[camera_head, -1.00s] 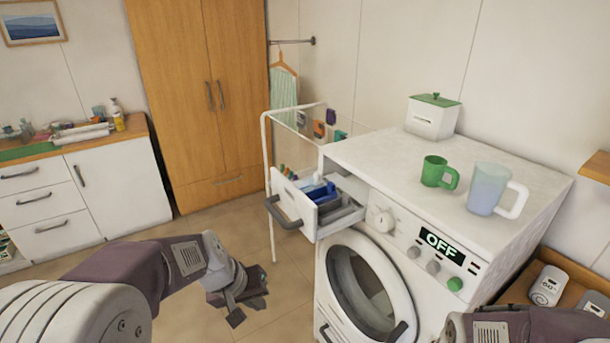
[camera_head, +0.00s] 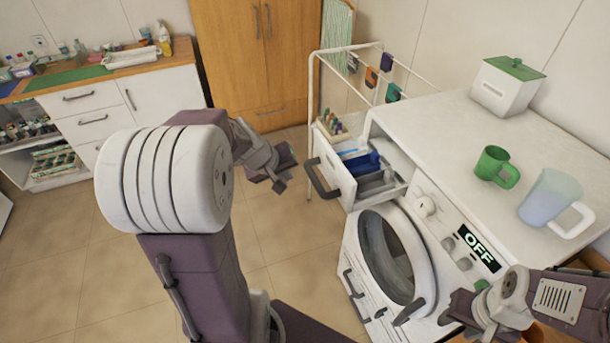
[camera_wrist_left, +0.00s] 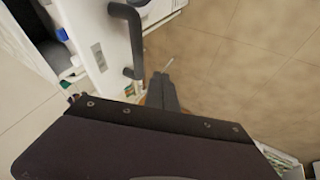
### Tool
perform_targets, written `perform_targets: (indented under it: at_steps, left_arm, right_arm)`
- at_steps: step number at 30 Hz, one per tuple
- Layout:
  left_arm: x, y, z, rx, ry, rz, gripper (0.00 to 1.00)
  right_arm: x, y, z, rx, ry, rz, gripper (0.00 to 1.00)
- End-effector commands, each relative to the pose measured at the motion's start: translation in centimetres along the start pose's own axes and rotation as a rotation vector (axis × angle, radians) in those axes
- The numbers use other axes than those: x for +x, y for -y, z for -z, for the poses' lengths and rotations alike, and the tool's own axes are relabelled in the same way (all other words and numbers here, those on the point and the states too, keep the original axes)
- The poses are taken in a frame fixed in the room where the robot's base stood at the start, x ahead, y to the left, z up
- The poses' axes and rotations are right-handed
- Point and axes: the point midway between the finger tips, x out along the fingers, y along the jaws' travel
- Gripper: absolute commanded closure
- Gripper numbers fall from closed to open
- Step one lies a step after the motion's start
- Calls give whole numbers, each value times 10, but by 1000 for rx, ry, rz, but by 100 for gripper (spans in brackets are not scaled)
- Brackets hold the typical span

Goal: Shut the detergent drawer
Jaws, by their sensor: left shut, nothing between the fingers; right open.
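The detergent drawer (camera_head: 341,183) is pulled out from the upper left of the white washing machine (camera_head: 452,130). Its open top shows a blue compartment insert (camera_head: 362,163). Its dark bar handle (camera_head: 320,181) faces left and also shows in the left wrist view (camera_wrist_left: 134,38). My left gripper (camera_head: 283,178) is shut and empty, left of the handle and apart from it. In the left wrist view its closed fingers (camera_wrist_left: 161,88) point past the handle's end, beside the drawer front (camera_wrist_left: 97,40). My right gripper (camera_head: 458,312) is open in front of the machine's lower right, partly hidden by its arm.
On the machine top stand a green mug (camera_head: 494,166), a translucent jug (camera_head: 549,197) and a white box with a green lid (camera_head: 507,87). A white drying rack (camera_head: 313,90) stands behind the drawer. The round door (camera_head: 395,255) is below. Floor left of the drawer is clear.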

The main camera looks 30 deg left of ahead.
Motion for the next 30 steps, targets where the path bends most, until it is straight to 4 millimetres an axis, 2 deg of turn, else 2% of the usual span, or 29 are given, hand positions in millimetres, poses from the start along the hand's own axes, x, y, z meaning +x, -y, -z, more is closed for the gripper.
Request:
perform_targets:
  at_steps: [1,6,8,13,30]
  left_arm:
    - [14,1,-2,0,5,0,100]
    - [50,1,-2,1,4,1,100]
    - [49,-13,0,5,4,-1,100]
    - [62,-28,-2,3,2,0,100]
    - [69,-36,0,2,0,0,100]
  right_arm:
    - [4,0,0,0,0,0,57]
    - [12,0,-1,0,0,0,57]
    - [-1,0,0,0,1,0,57]
    - [-7,0,1,0,0,0,57]
    - [-10,0,1,0,0,0,57]
